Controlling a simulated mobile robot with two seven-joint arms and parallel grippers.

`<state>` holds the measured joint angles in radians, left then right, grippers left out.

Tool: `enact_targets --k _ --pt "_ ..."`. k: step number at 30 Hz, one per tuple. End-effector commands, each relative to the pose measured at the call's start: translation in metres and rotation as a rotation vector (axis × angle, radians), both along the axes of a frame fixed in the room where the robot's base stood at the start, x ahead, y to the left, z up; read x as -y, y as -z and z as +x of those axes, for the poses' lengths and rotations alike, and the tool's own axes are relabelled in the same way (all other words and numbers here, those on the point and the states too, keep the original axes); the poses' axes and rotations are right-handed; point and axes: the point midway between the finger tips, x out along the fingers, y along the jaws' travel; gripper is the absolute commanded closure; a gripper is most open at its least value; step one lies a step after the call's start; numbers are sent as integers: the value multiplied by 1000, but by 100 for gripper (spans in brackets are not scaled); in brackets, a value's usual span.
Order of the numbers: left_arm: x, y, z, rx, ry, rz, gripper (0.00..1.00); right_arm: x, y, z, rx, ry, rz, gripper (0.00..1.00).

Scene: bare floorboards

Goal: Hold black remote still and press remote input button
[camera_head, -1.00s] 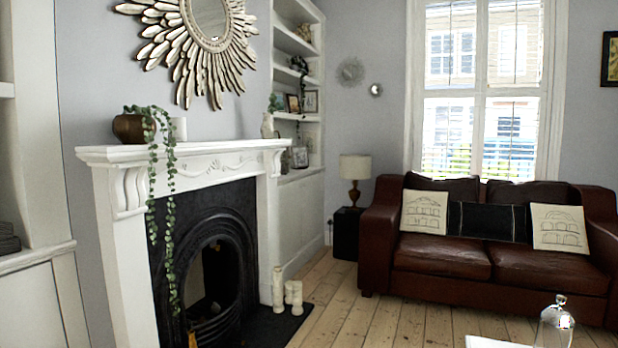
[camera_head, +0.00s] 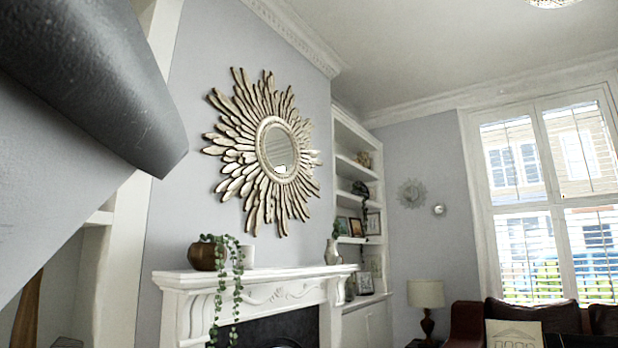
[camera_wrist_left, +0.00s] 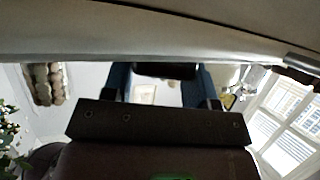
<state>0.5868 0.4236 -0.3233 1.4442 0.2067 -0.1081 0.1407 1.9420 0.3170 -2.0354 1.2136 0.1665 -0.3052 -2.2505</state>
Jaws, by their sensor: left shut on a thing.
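In the left wrist view my left gripper (camera_wrist_left: 163,82) shows behind a dark bolted plate of my own. Its two dark bluish fingers stand apart, with a small dark piece between them. I take this piece to be the black remote (camera_wrist_left: 165,70), seen nearly edge-on, so its shape and buttons are hidden. The gripper is shut on it. The head view shows neither the remote nor the gripper jaws. My right gripper is in neither view.
In the head view a white fireplace mantel (camera_head: 255,282) carries a trailing plant in a brown pot (camera_head: 206,256). A sunburst mirror (camera_head: 278,150) hangs above. Shelves, a lamp (camera_head: 426,294), a brown leather sofa (camera_head: 466,322) and a shuttered window stand beyond. No floor shows.

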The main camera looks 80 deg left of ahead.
Motion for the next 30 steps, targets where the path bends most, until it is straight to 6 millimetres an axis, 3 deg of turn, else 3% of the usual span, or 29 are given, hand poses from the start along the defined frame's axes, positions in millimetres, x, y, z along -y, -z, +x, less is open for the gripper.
enact_targets --k 3,4,9,20,30 --pt "0 0 0 1 0 0 74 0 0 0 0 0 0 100" --pt "0 0 0 1 0 0 43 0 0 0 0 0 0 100" --pt "0 0 0 1 0 0 17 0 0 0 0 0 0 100" --pt "-2 -1 -3 0 0 0 17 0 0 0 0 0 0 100" --pt "-20 -19 -46 -1 0 0 17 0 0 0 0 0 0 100"
